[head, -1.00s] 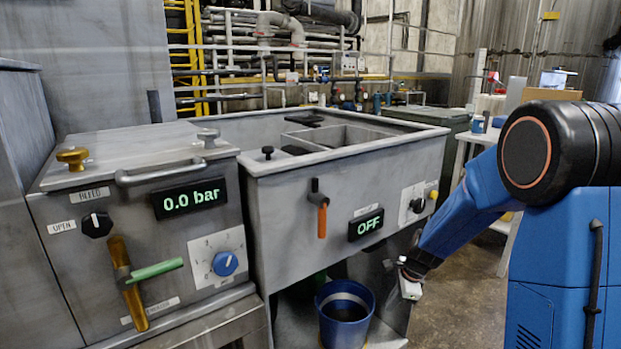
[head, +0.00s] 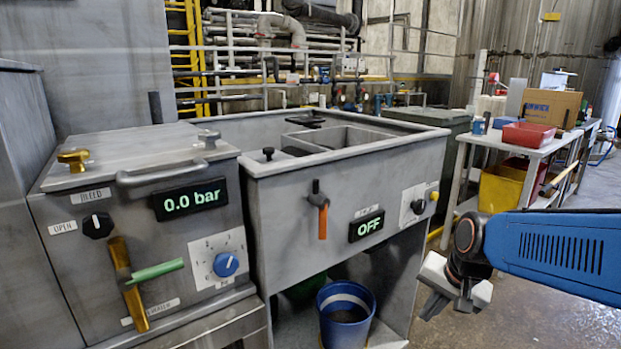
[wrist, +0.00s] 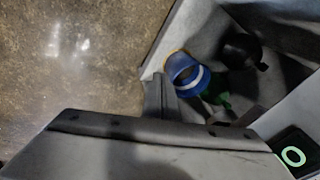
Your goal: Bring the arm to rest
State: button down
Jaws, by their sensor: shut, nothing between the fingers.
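My gripper (head: 437,301) is at the lower right of the head view, at the end of my blue arm. Its fingers point down and to the left, shut and empty. It is in front of and to the right of the grey sink unit (head: 280,205), apart from it. In the wrist view my gripper's fingers (wrist: 160,98) show dark and together, above the floor. The blue bucket (head: 345,312) with a white band stands under the sink unit; it also shows in the wrist view (wrist: 183,72).
The compactor (head: 150,235) at left reads 0.0 bar, its lid down. The sink unit's display (head: 366,225) reads OFF. A white table (head: 505,146) at right holds a red bin (head: 528,135) and a cardboard box (head: 551,106). The floor (head: 530,325) around my gripper is clear.

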jog(key=s+d+r+n, duration=0.1)
jog(key=s+n, duration=0.2)
jog(key=s, duration=0.4)
jog(key=s+d+r+n+t+h, duration=0.1)
jog(key=s+r+n, duration=0.1)
jog(key=s, duration=0.5)
jog(key=shift+s+d+n, duration=0.35)
jog(key=shift+n, duration=0.55)
jog(key=shift+a, duration=0.1)
